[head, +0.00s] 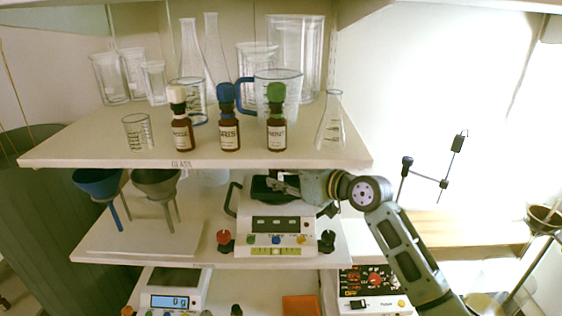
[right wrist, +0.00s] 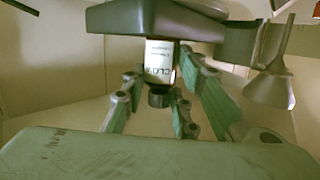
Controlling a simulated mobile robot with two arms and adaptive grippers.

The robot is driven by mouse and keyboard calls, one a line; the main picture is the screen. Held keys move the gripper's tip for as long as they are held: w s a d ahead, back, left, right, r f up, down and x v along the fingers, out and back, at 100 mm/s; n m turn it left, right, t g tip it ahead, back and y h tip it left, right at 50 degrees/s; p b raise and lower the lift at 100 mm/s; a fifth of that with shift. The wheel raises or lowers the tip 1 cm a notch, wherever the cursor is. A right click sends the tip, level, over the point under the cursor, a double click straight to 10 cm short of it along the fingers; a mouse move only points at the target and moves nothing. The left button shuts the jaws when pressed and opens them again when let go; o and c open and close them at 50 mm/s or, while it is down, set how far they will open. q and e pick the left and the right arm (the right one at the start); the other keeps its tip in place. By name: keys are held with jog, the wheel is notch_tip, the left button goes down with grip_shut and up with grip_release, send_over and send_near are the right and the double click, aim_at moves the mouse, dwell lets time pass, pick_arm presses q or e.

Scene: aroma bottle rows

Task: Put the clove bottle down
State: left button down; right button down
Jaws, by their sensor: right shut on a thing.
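The clove bottle (right wrist: 159,60) shows in the right wrist view, which is upside down. It has a white label and a dark cap, and its base end meets the underside-looking dark plate (right wrist: 140,18); I cannot tell whether it bears its weight there. My right gripper (right wrist: 160,84) is shut on the bottle, with fingers on both sides. In the head view my right gripper (head: 287,184) reaches in from the right over the dark plate (head: 262,191) of a white device (head: 268,223) on the middle shelf. The upper shelf hides most of the bottle there. My left gripper is out of view.
The upper shelf edge (head: 190,163) runs close above my right gripper. On that shelf stand a cream-capped bottle (head: 182,131), a blue-capped one (head: 229,133), a green-capped one (head: 276,132) and glassware. Funnels (head: 155,184) stand left of the device.

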jog(key=shift+f, duration=0.45)
jog(key=shift+f, duration=0.15)
jog(key=c, duration=1.7)
grip_release()
jog(key=shift+o, duration=0.2)
jog(key=f+b+v, duration=0.3)
jog(key=b+v, duration=0.1)
jog(key=v, duration=1)
jog(key=shift+s+d+r, duration=0.45)
jog(key=shift+s+d, duration=0.05)
